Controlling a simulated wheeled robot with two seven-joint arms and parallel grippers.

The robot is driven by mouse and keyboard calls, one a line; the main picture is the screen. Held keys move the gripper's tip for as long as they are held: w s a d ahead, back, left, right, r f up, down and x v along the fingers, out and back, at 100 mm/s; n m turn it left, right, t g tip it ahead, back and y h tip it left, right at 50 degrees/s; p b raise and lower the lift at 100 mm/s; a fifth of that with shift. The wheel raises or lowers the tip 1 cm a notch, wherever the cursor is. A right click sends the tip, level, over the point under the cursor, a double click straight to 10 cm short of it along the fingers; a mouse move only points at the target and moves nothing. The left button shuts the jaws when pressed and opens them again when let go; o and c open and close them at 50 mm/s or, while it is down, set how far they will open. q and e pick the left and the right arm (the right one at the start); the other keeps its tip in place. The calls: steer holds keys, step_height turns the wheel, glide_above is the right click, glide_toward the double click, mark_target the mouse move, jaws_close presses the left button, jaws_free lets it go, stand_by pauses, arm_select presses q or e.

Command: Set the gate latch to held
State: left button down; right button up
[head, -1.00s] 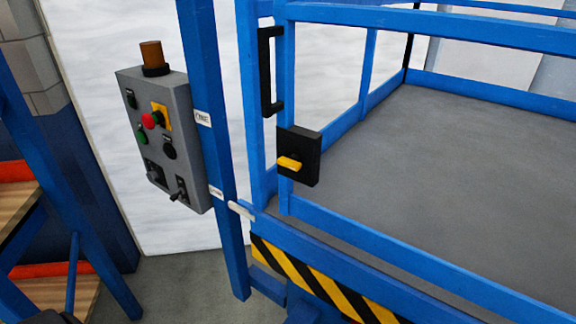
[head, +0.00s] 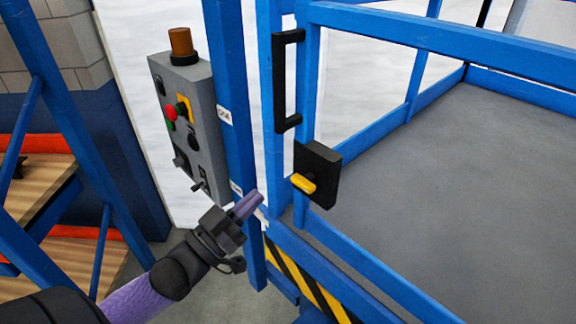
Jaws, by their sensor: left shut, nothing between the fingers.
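The gate latch is a black box (head: 325,172) on the blue gate post, with a yellow lever (head: 303,184) on its front. My right gripper is out of view.
A grey control box (head: 205,125) with a red button, switches and an amber beacon (head: 183,45) hangs on the post at left. Blue rails enclose a grey platform (head: 450,180) at right. Shelving with wooden boards (head: 45,185) stands at far left.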

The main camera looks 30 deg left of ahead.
arm_select(q)
steer(key=shift+s+d+r+h, duration=0.15)
steer(key=shift+r+h, duration=0.15)
steer(key=shift+r, duration=0.25)
step_height(320, 180, up, 3)
steer(key=p, duration=0.1)
glide_above(306, 181)
steer(key=s+a, duration=0.1)
steer(key=a, duration=0.1)
step_height(306, 181, down, 3)
steer(key=shift+s+a+r+b, duration=0.1)
steer(key=shift+r+b, duration=0.05)
steer(key=shift+b, duration=0.2)
steer(key=shift+f, duration=0.6)
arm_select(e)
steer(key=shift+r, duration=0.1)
arm_select(q)
steer(key=shift+n, duration=0.5)
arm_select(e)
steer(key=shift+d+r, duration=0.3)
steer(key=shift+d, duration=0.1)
